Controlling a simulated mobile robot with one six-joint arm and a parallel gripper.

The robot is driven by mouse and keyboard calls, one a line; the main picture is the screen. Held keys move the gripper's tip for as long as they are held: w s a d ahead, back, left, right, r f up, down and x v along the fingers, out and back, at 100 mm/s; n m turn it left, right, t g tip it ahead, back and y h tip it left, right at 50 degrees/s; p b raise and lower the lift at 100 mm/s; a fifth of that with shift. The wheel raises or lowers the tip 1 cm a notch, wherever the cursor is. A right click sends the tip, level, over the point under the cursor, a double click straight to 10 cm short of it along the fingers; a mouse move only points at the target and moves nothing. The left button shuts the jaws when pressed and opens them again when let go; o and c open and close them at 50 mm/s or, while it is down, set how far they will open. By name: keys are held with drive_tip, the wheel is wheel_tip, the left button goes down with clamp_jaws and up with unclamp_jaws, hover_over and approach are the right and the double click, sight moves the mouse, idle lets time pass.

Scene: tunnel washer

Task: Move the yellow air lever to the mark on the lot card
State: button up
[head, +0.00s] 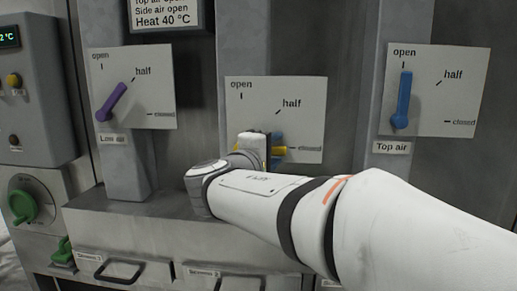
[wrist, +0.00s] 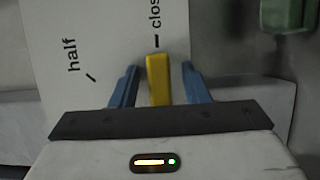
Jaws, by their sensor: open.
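The yellow air lever (head: 281,150) is on the middle white panel (head: 300,105) and points right at the "closed" mark. In the wrist view the lever (wrist: 158,80) points up at the "closed" mark. My gripper (wrist: 159,85) is open, with one blue finger on each side of the lever and a gap on both sides. My gripper (head: 275,150) also shows in the head view, where my wrist hides the lever's pivot. The lot card (head: 166,14) is cut off at the top; it reads "Side air open" and "Heat 40 °C" below a partly cut "Top air" line.
A purple lever (head: 117,101) on the left panel, labelled Low air, points at "half". A blue lever (head: 403,100) on the right panel, labelled Top air, points at "open". A grey control box (head: 40,95) and green knobs stand at left. A ledge (head: 150,215) runs below.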

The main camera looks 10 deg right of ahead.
clamp_jaws()
idle(0.5)
